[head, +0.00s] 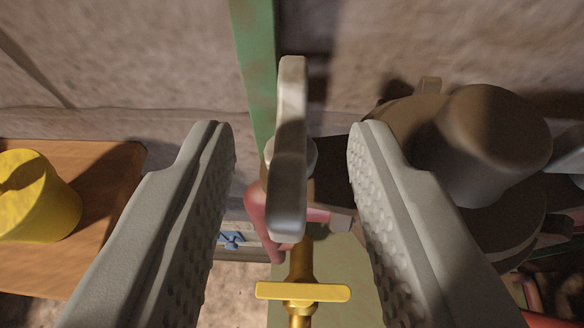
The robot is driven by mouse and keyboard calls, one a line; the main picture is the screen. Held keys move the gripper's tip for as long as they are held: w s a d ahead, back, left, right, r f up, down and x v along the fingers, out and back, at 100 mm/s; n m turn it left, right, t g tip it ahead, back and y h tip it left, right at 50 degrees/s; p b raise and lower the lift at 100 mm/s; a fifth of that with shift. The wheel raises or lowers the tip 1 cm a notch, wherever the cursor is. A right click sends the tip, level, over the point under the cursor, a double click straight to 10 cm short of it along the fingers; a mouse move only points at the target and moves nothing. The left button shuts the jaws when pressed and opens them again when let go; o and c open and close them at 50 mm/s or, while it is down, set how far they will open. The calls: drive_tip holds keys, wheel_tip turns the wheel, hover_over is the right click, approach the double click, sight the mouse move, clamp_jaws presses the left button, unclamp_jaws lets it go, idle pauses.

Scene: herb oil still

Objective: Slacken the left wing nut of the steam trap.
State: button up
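A silver-grey wing nut (288,150) stands in the middle of the head view, its long wings running nearly vertical in the picture. It appears to be the left wing nut of the steam trap. The dark brown rounded body at the right (490,150) looks like the trap; its join to the nut is partly hidden by my right finger. My gripper (292,140) is open, with one textured grey finger on each side of the nut. A clear gap shows between the nut and each finger. Nothing is held.
A brass T-handle valve (303,292) sits just below the nut, between the fingers. A red part (262,212) is behind the nut. A yellow cylinder (38,196) stands on a wooden surface (110,165) at left. A green upright strip (252,60) runs up the stone wall.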

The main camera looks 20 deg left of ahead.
drive_tip(key=v, duration=1.2)
drive_tip(key=shift+s, duration=0.15)
idle(1.0)
